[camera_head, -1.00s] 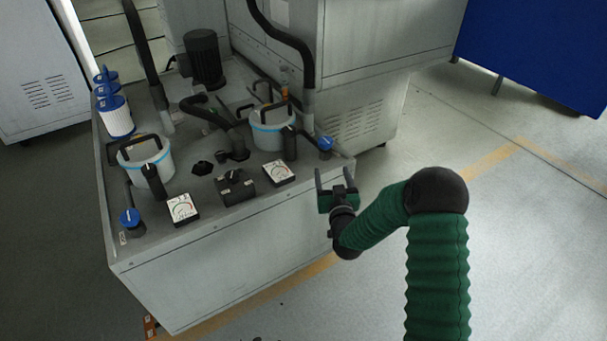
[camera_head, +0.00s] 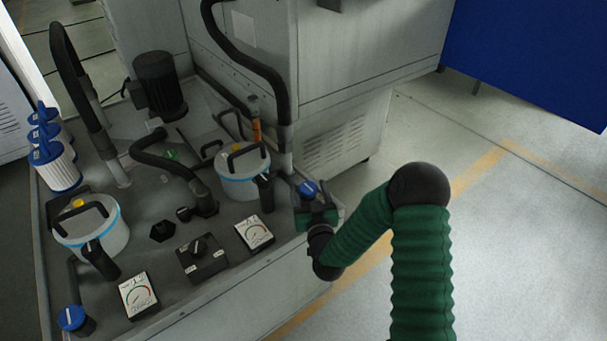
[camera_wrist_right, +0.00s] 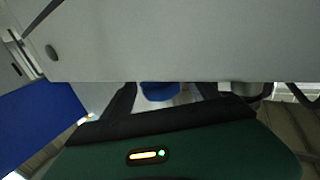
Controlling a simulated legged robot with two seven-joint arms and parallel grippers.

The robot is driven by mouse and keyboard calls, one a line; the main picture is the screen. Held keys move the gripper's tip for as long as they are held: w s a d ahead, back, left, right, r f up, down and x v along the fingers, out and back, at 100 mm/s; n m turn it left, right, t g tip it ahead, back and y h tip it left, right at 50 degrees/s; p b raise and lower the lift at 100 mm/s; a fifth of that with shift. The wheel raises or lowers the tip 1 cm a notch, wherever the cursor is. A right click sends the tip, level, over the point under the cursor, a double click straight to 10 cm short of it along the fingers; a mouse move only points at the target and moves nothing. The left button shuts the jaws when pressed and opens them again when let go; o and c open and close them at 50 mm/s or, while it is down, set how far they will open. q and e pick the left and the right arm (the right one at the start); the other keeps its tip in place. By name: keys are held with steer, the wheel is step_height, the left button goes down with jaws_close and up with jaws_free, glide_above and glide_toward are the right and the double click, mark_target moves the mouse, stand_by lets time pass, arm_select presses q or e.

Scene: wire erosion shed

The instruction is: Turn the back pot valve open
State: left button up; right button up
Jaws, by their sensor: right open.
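The back pot (camera_head: 243,186) is a pale bucket with a blue band and a black handle, on the tank top. A blue valve knob (camera_head: 308,187) stands to its right at the tank's corner. My right gripper (camera_head: 316,207) is open, with its jaws close around or just beside this knob. In the right wrist view the blue knob (camera_wrist_right: 158,92) shows between the two dark fingers (camera_wrist_right: 163,98), with a gap on each side. I cannot tell whether they touch it. My left gripper is not in view.
The front pot (camera_head: 112,238) has its own blue knob (camera_head: 72,318) at the front left. Gauges (camera_head: 254,232), a switch box (camera_head: 203,260) and black hoses (camera_head: 150,160) crowd the tank top. A grey cabinet (camera_head: 350,60) rises behind. The floor (camera_head: 510,240) at right is clear.

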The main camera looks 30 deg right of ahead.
steer(key=shift+w+d+r, duration=0.1)
steer(key=shift+w+d, duration=0.1)
steer(key=shift+s+a+r, duration=0.1)
steer(key=shift+a+r, duration=0.1)
steer(key=shift+a, duration=0.2)
steer(key=shift+c, duration=2.5)
steer(key=shift+d, duration=0.2)
steer(key=c, duration=0.5)
steer(key=shift+f, duration=0.1)
steer(key=c, duration=0.4)
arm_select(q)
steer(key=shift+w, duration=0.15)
